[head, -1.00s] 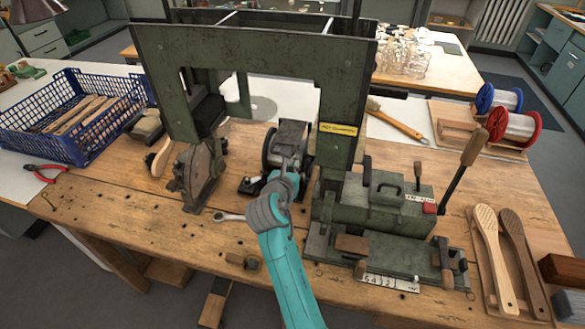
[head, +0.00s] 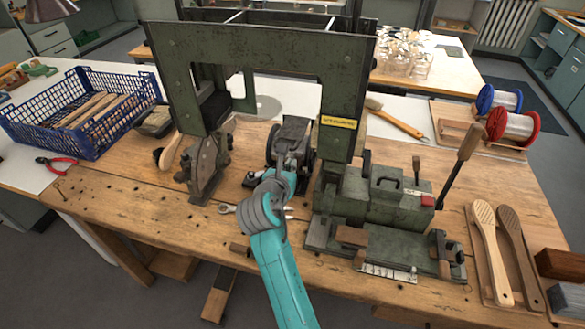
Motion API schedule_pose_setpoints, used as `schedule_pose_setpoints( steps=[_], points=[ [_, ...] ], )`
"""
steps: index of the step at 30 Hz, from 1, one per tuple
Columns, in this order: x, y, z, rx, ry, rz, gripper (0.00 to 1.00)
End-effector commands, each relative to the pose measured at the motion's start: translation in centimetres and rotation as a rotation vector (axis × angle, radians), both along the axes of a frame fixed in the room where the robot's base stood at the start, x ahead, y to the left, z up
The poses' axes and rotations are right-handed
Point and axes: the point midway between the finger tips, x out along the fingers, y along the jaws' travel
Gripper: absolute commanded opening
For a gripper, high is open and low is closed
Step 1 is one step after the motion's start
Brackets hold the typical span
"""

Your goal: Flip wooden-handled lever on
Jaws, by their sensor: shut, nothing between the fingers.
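The wooden-handled lever (head: 459,165) rises at the right end of the green bench machine (head: 380,205). Its dark rod leans up and to the right, with the brown wooden grip at the top. A shorter wooden-tipped lever (head: 415,168) stands to its left. My gripper (head: 291,160) is shut and empty, at the end of my teal arm in the middle of the bench. It is in front of the dark motor-like unit, well left of the lever and apart from it. The fingertips blend into the dark metal behind them.
The tall green frame (head: 260,48) with a yellow label stands behind my gripper. A wrench (head: 228,209) lies beside my arm. Wooden brush bodies (head: 490,245) and wire spools (head: 513,127) are at the right. A blue crate (head: 125,140) and red pliers (head: 58,163) are at the left.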

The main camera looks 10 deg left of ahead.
Motion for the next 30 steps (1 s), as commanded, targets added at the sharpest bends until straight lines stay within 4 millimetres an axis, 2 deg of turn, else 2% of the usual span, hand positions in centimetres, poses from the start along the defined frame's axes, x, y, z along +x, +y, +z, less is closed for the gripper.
schedule_pose_setpoints(
  steps=[7,12,17,30],
  points=[
    [-2.3,0.2,3.2,0.002,-0.002,0.002,0.00],
    [-3.5,0.2,4.8,0.000,0.000,0.001,0.00],
    [-4.0,0.1,5.4,0.000,0.000,0.001,0.00],
    [-4.0,0.1,5.5,-0.001,0.001,0.000,0.00]
  ],
)
